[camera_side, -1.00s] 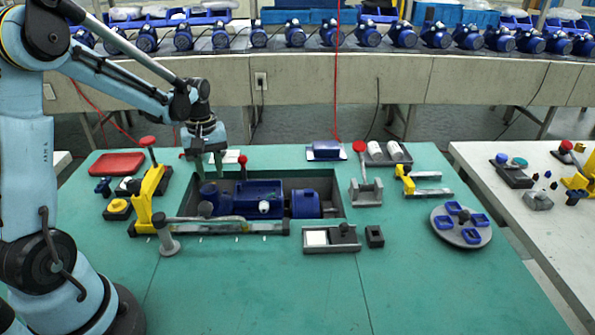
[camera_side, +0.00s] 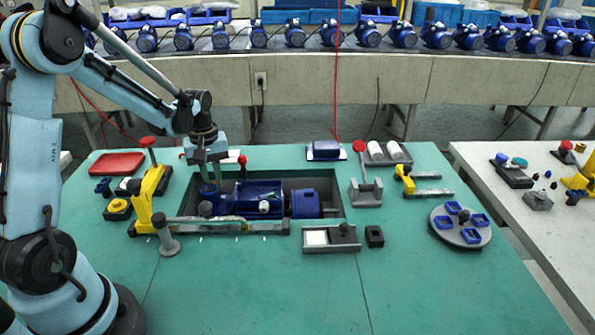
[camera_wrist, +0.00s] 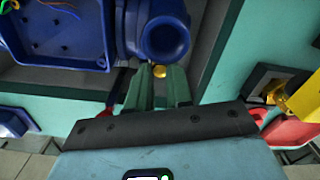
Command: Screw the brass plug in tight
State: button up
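The blue pump (camera_side: 257,197) lies in a grey recessed tray (camera_side: 335,188) in the bench. In the wrist view its round blue port (camera_wrist: 166,40) shows close by, beside an open blue box with wires (camera_wrist: 62,28). My gripper (camera_side: 211,180) is low over the pump's left end. In the wrist view my gripper's green fingers (camera_wrist: 158,74) stand close together. A small brass plug (camera_wrist: 159,71) shows between their tips and fills the gap, so they look shut on it. How the plug sits in its hole is hidden.
A yellow clamp (camera_side: 150,187) with a red knob stands left of the tray, and a grey post (camera_side: 166,236) stands in front. A red tray (camera_side: 117,163) lies at the back left. The front of the green bench is clear.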

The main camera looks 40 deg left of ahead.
grip_shut()
jog(key=m, duration=0.7)
jog(key=shift+o, duration=2)
grip_release()
jog(key=shift+r, duration=2.25)
